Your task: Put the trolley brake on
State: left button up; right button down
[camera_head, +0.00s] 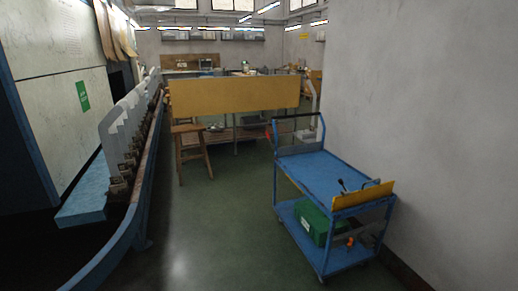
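A blue two-shelf trolley (312,172) stands at the right of the head view, beside the white wall. A dark push handle rises at its far end. A small orange-red part (350,241) shows low at the near end, by the bottom shelf. I cannot tell which part is the brake, or whether it is on. The wheels are small and partly hidden under the bottom shelf. Neither of my grippers is in view.
The trolley carries a yellow board (362,194) at its near end and a green box (312,222) below. A long machine with upright grey boards (125,125) runs along the left. A wooden stool (188,150) and a brown panel (235,94) stand behind. The middle green floor is clear.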

aim_at(273, 147)
jog(key=i, duration=1.45)
jog(key=i+z, duration=0.1)
jog(key=i, duration=1.35)
jog(key=i+j, duration=0.15)
jog(key=i, duration=1.3)
